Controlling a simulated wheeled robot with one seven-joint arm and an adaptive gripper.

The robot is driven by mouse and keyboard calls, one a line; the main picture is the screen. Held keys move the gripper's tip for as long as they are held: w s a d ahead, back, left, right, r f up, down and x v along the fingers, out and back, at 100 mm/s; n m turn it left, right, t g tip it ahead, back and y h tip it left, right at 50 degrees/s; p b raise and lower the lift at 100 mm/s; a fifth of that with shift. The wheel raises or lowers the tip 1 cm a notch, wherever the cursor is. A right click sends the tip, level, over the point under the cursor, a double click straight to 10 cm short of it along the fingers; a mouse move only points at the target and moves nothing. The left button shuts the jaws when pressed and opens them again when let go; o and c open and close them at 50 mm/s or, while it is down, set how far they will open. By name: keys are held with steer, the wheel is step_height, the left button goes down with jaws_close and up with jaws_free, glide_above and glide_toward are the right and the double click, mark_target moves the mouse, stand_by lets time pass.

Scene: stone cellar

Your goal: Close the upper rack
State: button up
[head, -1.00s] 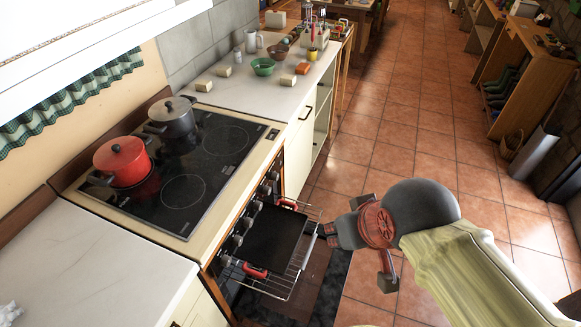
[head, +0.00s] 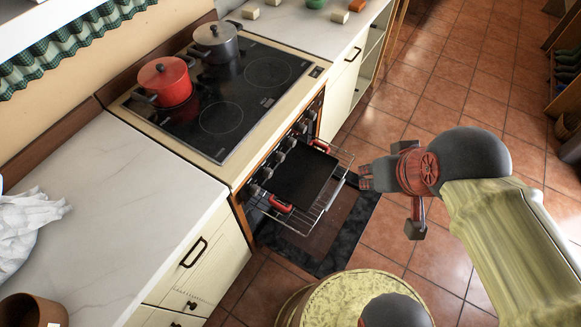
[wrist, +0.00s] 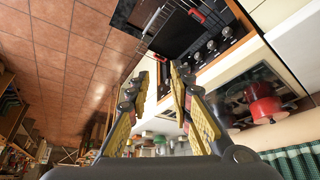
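The upper rack (head: 318,215) is a wire rack pulled out of the oven below the hob. A black tray (head: 300,175) with red ends lies on it. The oven door (head: 345,225) is folded down beneath. My gripper (head: 364,178) is just outside the rack's front edge, to its right, with a small apparent gap; contact is hard to judge. In the wrist view my gripper (wrist: 160,72) has its fingers apart and nothing between them. The rack (wrist: 160,14) shows there at the top, beyond the fingertips. The oven's inside is mostly hidden.
A red pot (head: 165,82) and a grey pot (head: 215,42) stand on the hob (head: 240,90). Oven knobs (head: 278,157) line the front above the rack. White counters (head: 130,190) flank the stove. Tiled floor (head: 430,100) is clear to the right.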

steer(key=shift+c, duration=1.2)
